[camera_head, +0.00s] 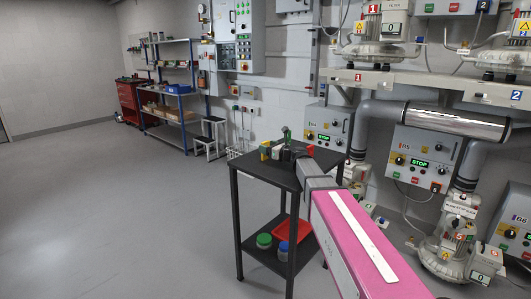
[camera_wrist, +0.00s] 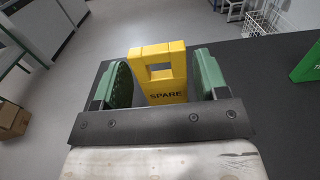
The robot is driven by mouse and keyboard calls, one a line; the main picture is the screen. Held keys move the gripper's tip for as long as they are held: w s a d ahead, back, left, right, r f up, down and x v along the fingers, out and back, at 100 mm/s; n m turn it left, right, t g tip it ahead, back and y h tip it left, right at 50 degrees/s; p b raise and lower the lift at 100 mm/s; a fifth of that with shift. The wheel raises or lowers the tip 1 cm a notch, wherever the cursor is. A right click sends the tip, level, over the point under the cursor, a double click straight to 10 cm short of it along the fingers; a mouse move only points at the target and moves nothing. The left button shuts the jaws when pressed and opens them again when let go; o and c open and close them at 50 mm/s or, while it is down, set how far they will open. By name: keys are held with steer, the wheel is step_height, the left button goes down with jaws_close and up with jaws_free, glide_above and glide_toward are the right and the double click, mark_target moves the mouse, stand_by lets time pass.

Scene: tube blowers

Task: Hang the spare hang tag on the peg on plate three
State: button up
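The spare hang tag (camera_wrist: 160,92) is a yellow block with a square hole and the word SPARE. It stands upright on the dark table top in the wrist view. My gripper (camera_wrist: 162,82) has its green-padded fingers on either side of the tag, with narrow gaps showing, so it looks open around it. In the head view my gripper is small and reaches over the black table (camera_head: 257,168), with yellow shapes beside it that I cannot clearly tell apart. I cannot make out plate three or its peg.
A green block (camera_wrist: 308,64) stands on the table at the right. A red tray (camera_head: 292,231) and a green-lidded jar (camera_head: 264,241) sit on the lower shelf. Blowers, pipes and a control box (camera_head: 422,158) line the right wall. Floor at left is clear.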

steer(key=c, duration=0.6)
steer(key=shift+o, duration=0.2)
steer(key=shift+r, duration=0.15)
